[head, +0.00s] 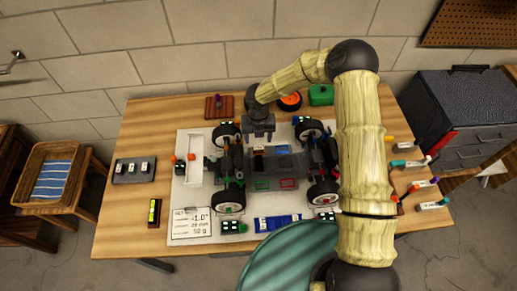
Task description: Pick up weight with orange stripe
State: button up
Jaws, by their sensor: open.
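A dark tray (120,178) with several small pale pieces lies left of the mat. My gripper (261,137) is open and points down over the rear middle of the racecar chassis (277,162), right of the orange pieces. What lies directly under it is hidden.
The racecar's wheels (230,200) stand on the mat. A blue battery-like pack (277,222) lies in front. A yellow level (154,212) is at left. A green box (321,95) and orange ring (289,101) are behind.

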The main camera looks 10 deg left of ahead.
aim_at(258, 146)
jog(key=shift+f, duration=0.1)
jog(key=shift+w+f+p, duration=0.1)
jog(key=shift+f+p, duration=0.9)
jog(key=shift+f, duration=1.5)
jog(key=c, duration=1.1)
jog(key=shift+c, duration=0.2)
jog(key=shift+r, duration=0.1)
notch_tip(258, 146, up, 10)
jog(key=b, duration=0.2)
